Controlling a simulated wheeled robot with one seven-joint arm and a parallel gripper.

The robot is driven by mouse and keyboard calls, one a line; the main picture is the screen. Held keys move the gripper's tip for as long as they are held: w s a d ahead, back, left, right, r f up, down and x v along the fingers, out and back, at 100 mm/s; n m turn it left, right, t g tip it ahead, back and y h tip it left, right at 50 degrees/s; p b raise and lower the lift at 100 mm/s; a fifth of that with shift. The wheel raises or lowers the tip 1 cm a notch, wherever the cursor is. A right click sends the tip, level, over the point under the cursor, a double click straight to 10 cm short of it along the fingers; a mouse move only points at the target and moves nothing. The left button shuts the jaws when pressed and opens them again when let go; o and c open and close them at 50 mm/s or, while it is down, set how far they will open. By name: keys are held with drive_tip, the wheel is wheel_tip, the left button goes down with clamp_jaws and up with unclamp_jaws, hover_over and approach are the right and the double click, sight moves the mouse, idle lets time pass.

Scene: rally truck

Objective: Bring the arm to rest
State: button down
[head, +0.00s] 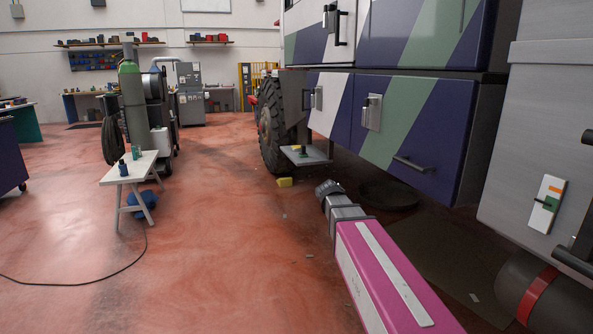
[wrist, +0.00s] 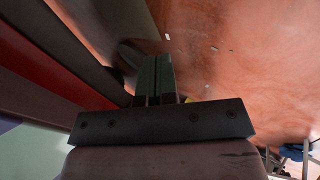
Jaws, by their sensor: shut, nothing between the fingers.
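In the wrist view my gripper (wrist: 157,64) has its two dark fingers side by side with no gap, and nothing is held. It hangs over the reddish floor (wrist: 240,50), with long dark and red shapes close on its left. In the head view my magenta and grey arm reaches forward from the lower right, low beside the truck (head: 335,110). Its far visible end is a dark grey part near the truck's step; I cannot make out the fingers there.
The truck's lockers and wheel (head: 270,130) stand close on the right. A small step (head: 306,155) and a yellow block (head: 285,182) are beyond my arm. A white trestle (head: 128,170) with small bottles stands left, with a cable on the floor. The middle floor is open.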

drive_tip(key=s+f+m+g+y, duration=0.4)
drive_tip(key=s+f+y, duration=0.2)
drive_tip(key=s+f, duration=1.2)
drive_tip(key=shift+s+a, duration=0.25)
drive_tip(key=shift+s, duration=0.3)
